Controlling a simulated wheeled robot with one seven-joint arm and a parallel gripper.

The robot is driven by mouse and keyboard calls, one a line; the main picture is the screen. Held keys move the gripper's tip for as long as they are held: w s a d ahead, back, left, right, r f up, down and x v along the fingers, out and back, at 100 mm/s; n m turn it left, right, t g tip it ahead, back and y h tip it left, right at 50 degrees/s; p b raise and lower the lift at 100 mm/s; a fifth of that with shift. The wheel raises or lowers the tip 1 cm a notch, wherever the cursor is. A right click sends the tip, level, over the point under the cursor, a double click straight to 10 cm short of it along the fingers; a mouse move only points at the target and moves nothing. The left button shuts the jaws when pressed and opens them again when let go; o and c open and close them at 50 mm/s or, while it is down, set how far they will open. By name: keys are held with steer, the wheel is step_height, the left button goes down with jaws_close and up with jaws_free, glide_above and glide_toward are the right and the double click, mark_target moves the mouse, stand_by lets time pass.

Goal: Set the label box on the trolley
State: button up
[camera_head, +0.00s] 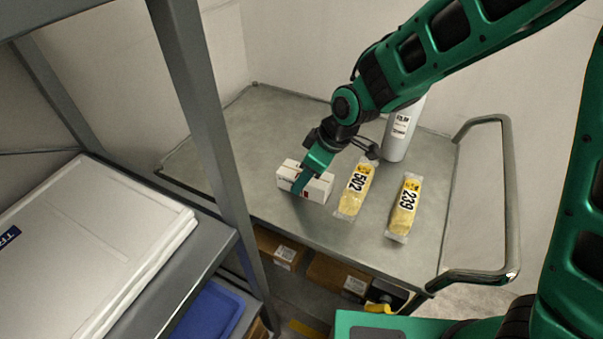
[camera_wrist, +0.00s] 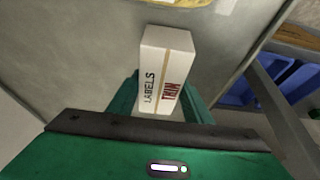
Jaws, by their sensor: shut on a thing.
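The label box (camera_head: 290,178) is a small white carton, at the left middle of the trolley top in the head view. In the wrist view the label box (camera_wrist: 166,62) shows a tan tape strip and the word LABELS. My gripper (camera_head: 302,184) is shut on the label box from above, with its green fingers on either side. The trolley (camera_head: 270,125) is a grey metal cart with a tubular handle at the right. The box is at or just above the trolley top; I cannot tell whether its underside touches.
Two yellow packs, numbered 502 (camera_head: 355,189) and 239 (camera_head: 404,207), lie right of the box. A white cylinder (camera_head: 402,130) labelled as film stands behind them. A grey frame post (camera_head: 205,110) and a shelf with a white lidded box (camera_head: 95,250) are at the left. Cartons sit on the lower shelf.

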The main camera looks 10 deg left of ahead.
steer(key=o, duration=1.3)
steer(key=shift+f, duration=0.1)
steer(key=v, duration=1.1)
steer(key=shift+d+r, duration=0.1)
steer(key=shift+r, duration=0.2)
steer(key=shift+s+d+r, duration=0.1)
steer(key=shift+r, duration=0.2)
steer(key=shift+s, duration=0.15)
